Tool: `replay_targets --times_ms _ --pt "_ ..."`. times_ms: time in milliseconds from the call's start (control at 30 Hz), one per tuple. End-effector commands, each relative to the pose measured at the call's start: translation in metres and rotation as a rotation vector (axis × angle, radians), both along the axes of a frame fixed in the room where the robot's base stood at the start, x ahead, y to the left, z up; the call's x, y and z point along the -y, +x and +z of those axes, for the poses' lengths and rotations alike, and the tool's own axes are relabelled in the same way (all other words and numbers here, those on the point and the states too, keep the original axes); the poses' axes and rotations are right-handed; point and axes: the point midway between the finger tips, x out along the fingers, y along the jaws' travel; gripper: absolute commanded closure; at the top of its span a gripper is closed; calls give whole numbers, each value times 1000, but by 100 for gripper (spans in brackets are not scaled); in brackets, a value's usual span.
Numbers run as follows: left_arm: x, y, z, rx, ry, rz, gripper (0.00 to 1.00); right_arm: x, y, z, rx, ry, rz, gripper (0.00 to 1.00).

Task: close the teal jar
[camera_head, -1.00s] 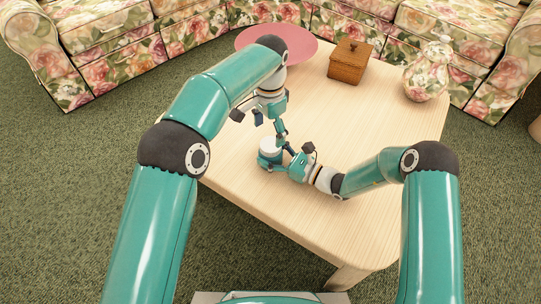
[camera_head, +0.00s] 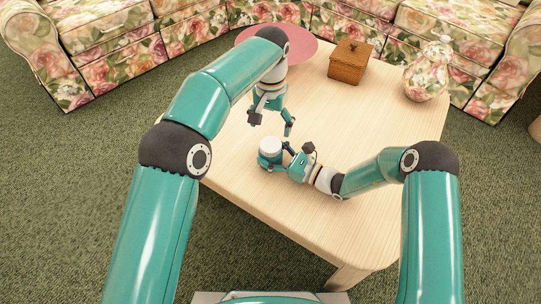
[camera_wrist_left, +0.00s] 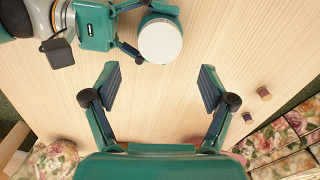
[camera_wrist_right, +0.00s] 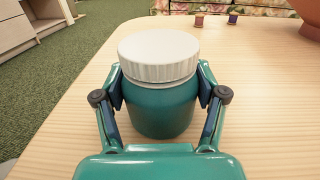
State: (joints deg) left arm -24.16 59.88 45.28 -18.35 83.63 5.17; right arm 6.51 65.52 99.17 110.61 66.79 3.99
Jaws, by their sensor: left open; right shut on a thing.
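The teal jar (camera_wrist_right: 160,110) stands upright on the light wooden table, with a white ribbed lid (camera_wrist_right: 158,56) on its mouth. In the right wrist view the lid looks level; whether it is screwed tight I cannot tell. My right gripper (camera_wrist_right: 160,98) is shut around the jar's body below the lid, one finger on each side. In the head view the jar (camera_head: 270,160) is at the table's near left part. My left gripper (camera_head: 272,123) is open and empty above the table, beyond the jar. In the left wrist view the lid (camera_wrist_left: 160,41) lies beyond its open fingers (camera_wrist_left: 160,78).
A brown wooden box (camera_head: 348,62) and a floral lidded vase (camera_head: 426,76) stand toward the table's back and right. A pink round piece (camera_head: 308,43) is at the back left. The table's middle is clear.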

Motion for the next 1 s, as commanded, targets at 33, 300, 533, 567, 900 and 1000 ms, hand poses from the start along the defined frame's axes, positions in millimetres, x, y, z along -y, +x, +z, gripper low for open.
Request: replay_targets --times_ms 33,300,533,567,900,1000 --pt "-1 -1 -7 -3 1 0 17 0 0 -1 -2 -1 0 100" --pt "-1 -1 -47 -4 2 0 17 0 0 -1 -2 -1 0 100" --pt "0 0 -66 -1 0 -1 17 0 0 -1 -2 -1 0 100" --pt "0 0 -67 -1 0 -1 17 0 0 -1 -2 -1 0 100" --pt "0 0 -69 0 0 0 23 0 0 -1 -2 -1 0 100" --pt "0 0 -69 0 0 0 40 0 0 -1 -2 -1 0 100"
